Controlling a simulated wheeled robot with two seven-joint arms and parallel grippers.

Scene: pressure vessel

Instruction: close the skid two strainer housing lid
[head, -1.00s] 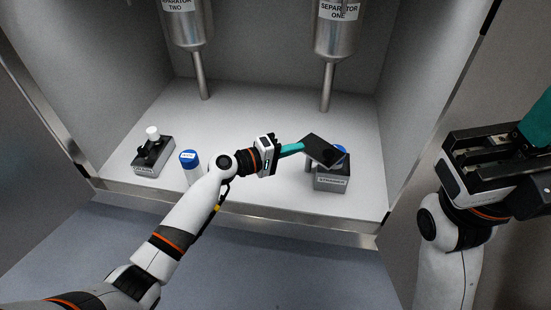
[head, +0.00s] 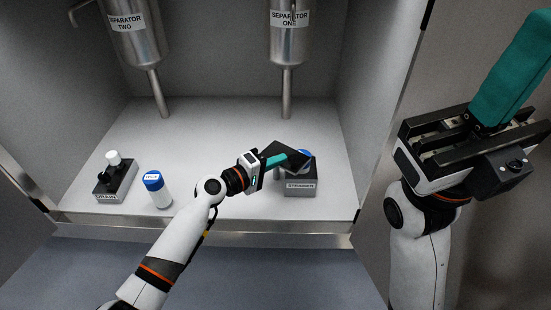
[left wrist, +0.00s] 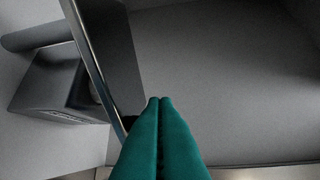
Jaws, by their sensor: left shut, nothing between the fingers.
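The strainer housing (head: 300,186), a grey box labelled STRAINER, stands at the right front of the cabinet floor. Its dark flat lid (head: 291,152) is open and tilted above the box. A blue part shows behind the lid. My left gripper (head: 284,159) is shut and empty, its teal fingers at the lid's left side. In the left wrist view, the fingertips (left wrist: 160,100) are beside the lid plate (left wrist: 112,50), with the housing (left wrist: 50,85) to the left; contact is unclear. My right gripper (head: 508,75) is raised at the far right; only one finger shows clearly.
A drain box (head: 116,180) with a white knob and a blue-capped white bottle (head: 157,190) stand at left. Separator two (head: 135,35) and separator one (head: 288,38) hang above with pipes to the floor. The cabinet has side walls and a metal front edge (head: 200,228).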

